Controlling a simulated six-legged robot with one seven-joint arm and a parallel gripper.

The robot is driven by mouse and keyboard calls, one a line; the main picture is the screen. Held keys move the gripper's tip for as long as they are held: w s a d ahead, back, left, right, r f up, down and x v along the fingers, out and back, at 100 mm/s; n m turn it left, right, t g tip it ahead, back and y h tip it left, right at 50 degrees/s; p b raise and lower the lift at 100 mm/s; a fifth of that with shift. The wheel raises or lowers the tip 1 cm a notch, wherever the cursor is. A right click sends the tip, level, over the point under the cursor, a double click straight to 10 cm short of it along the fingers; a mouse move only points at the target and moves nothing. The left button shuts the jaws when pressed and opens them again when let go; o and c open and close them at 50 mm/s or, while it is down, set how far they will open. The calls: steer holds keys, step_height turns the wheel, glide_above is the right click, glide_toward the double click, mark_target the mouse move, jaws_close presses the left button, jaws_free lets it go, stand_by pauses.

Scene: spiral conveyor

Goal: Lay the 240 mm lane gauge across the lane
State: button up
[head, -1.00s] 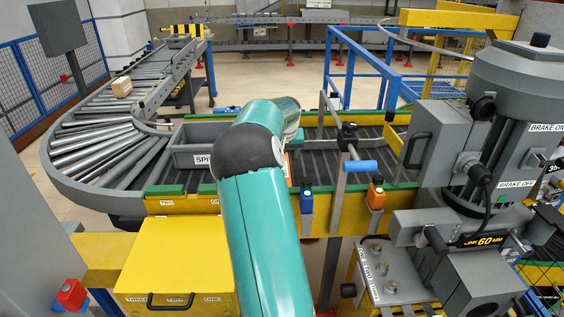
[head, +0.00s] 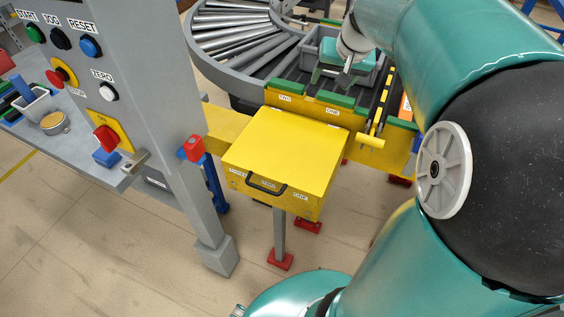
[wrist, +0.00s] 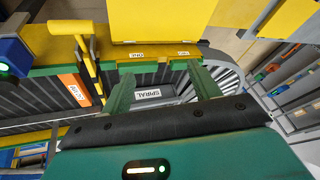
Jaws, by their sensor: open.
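My gripper (wrist: 163,86) is open and empty. In the wrist view, its two green fingers stand apart, with a grey tote (wrist: 150,94) marked SPIRAL seen between them. In the head view my gripper (head: 330,76) is above or beside the tote (head: 311,48); the exact gap cannot be told. The lane is a run of dark rollers (wrist: 28,101) with yellow and green side rails. A yellow T-shaped piece (wrist: 88,66) stands at the lane's edge; it also shows in the head view (head: 371,139). I cannot tell whether it is the lane gauge. No 240 mm marking is readable.
A yellow lidded box (head: 285,145) stands in front of the lane. A grey control panel (head: 130,60) with buttons and a red-and-blue post (head: 191,149) are at the left. The curved roller conveyor (head: 235,40) lies behind. My arm hides the right side. Floor is clear in front.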

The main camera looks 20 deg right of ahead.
steer(key=s+a+f+n, duration=0.2)
steer(key=s+a+n, duration=0.3)
steer(key=s+a, duration=1.1)
steer(key=a, duration=0.4)
steer(key=shift+s+a+f+t, duration=0.2)
steer(key=shift+s+t, duration=0.1)
steer(key=shift+s, duration=0.1)
steer(key=c, duration=0.5)
steer(key=shift+d, duration=0.1)
steer(key=shift+c, duration=0.2)
steer(key=shift+d, duration=0.1)
